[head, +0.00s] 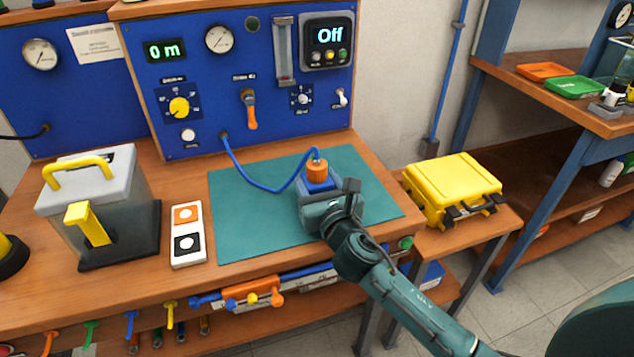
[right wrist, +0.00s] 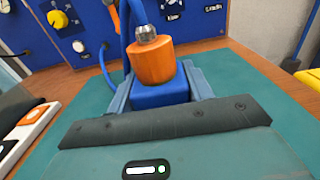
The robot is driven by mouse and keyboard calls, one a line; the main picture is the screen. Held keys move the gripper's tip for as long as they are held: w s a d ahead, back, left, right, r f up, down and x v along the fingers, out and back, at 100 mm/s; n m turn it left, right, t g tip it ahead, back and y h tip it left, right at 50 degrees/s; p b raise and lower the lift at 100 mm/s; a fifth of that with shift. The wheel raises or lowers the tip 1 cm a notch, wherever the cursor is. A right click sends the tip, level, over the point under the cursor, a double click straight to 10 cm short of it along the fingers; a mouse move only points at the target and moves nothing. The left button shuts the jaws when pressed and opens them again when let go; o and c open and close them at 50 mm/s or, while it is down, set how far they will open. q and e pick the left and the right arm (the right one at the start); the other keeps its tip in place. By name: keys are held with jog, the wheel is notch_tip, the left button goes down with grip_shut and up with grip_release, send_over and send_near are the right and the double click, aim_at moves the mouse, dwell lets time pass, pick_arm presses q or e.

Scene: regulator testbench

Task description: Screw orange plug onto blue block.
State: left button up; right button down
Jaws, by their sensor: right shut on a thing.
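The orange plug (head: 317,172) stands upright at the top of the blue block (head: 320,186) on the green mat (head: 245,210). A blue hose runs from the plug's metal top to the panel. In the right wrist view the plug (right wrist: 153,62) sits directly above the blue block (right wrist: 160,94), touching it; the joint's thread is hidden, so I cannot tell how tight it is. My right gripper (head: 319,192) is shut on the blue block, with one finger on each side, also in the right wrist view (right wrist: 160,90). My left gripper is not in view.
A white two-button box (head: 187,235) and a clear case with a yellow handle (head: 98,205) stand left of the mat. The blue panel (head: 215,100) rises behind. A yellow case (head: 452,187) sits at right. The mat's left part is clear.

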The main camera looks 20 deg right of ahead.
jog(key=c, duration=0.6)
grip_release()
jog(key=shift+f, duration=0.15)
jog(key=shift+s, duration=0.15)
jog(key=s, duration=1)
jog(key=shift+s+d, duration=0.2)
jog(key=shift+s, duration=0.15)
jog(key=shift+s+r, duration=0.2)
jog(key=shift+s, duration=0.3)
